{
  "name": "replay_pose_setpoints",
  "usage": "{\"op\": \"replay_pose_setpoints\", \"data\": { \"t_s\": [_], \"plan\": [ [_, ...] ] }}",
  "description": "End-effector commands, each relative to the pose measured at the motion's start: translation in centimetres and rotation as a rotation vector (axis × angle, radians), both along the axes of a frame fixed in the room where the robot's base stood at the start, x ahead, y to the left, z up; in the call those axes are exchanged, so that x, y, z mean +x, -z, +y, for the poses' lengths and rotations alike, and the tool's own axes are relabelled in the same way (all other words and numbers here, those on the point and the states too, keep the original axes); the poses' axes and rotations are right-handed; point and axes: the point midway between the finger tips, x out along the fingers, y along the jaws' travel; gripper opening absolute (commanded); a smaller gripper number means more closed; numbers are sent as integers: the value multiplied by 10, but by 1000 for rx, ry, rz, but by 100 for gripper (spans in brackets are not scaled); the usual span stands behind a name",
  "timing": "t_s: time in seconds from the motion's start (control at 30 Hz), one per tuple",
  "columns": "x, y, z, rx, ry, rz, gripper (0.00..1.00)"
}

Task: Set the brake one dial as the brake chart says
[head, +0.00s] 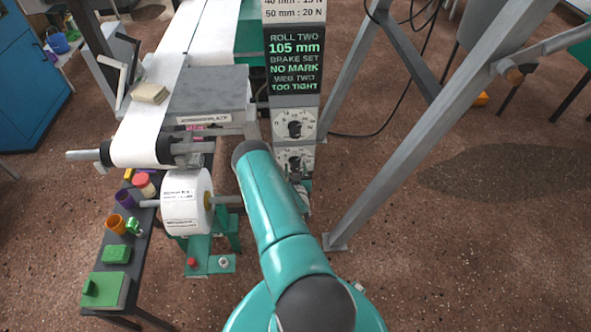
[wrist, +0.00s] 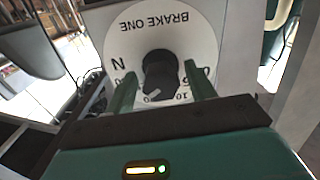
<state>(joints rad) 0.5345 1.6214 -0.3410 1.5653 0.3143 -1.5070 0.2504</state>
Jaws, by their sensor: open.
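The brake one dial (wrist: 118,30) fills the top of the wrist view, its white face upside down with "BRAKE ONE", an "N" and numbers including 10. Its black knob (wrist: 160,70) has a pale mark pointing down in the picture, near the 10. My gripper (wrist: 163,78) is open, one finger on each side of the knob; I cannot tell whether they touch it. In the head view, a chart (head: 294,10) is cut off at the top; it reads 50 mm: 20 N. Two dials, upper (head: 294,122) and lower (head: 293,158), sit below; my arm partly covers the lower.
A screen (head: 294,60) reads roll two 105 mm, brake set no mark, web two too tight. A paper roll (head: 187,200) hangs left of my arm. A grey post (head: 420,130) slants at right. A bench (head: 140,262) with cups stands at left.

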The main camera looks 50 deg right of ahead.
Motion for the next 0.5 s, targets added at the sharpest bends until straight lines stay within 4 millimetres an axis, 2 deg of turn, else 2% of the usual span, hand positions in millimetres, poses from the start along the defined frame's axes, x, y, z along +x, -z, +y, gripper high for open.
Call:
{"op": "replay_pose_setpoints", "data": {
  "t_s": [0.1, 0.33, 0.5],
  "plan": [
    [0, 0, 0, 0, 0, 0, 55],
    [0, 0, 1, 0, 0, 0, 10],
    [0, 0, 1, -3, 0, 3, 10]
  ]
}}
